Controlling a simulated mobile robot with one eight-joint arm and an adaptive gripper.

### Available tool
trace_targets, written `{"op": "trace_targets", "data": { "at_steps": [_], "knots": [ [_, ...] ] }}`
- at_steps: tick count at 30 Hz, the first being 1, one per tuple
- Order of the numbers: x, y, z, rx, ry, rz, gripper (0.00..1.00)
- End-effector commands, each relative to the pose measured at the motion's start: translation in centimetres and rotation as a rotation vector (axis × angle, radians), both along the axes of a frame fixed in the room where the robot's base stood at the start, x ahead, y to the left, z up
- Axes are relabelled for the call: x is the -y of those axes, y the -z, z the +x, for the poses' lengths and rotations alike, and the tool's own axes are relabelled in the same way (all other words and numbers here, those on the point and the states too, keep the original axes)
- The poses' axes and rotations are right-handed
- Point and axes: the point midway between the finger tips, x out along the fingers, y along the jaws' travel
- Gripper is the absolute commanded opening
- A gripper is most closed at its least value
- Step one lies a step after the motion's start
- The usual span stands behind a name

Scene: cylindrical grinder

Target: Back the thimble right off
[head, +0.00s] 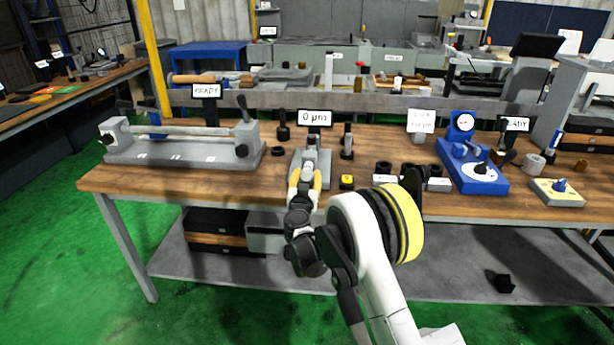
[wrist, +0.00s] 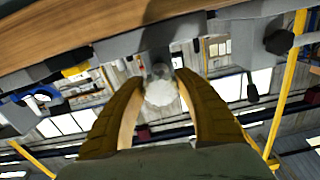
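The grey bench fixture (head: 318,157) stands at the bench's front edge in the head view, under a display reading "0 µm" (head: 314,118). My gripper (head: 305,180) reaches up to the front of this fixture. In the wrist view, a round pale end, apparently the thimble (wrist: 161,92), lies between the two yellow fingers of my gripper (wrist: 160,76). The fingers are apart, on either side of it, with what look like narrow gaps. Contact is not clear. In the head view my gripper hides the thimble.
Left on the bench (head: 150,186) is a long grey fixture (head: 185,152) with a "READY" sign (head: 206,91). A yellow-topped block (head: 346,181), black rings (head: 384,167) and a blue dial gauge stand (head: 470,170) sit to the right.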

Motion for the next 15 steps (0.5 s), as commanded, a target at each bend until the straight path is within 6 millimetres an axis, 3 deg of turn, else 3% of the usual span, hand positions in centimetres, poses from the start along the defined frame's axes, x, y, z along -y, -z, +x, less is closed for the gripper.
{"op": "trace_targets", "data": {
  "at_steps": [15],
  "knots": [
    [0.00,0.01,-0.02,-0.003,0.000,-0.082,0.07]
  ]
}}
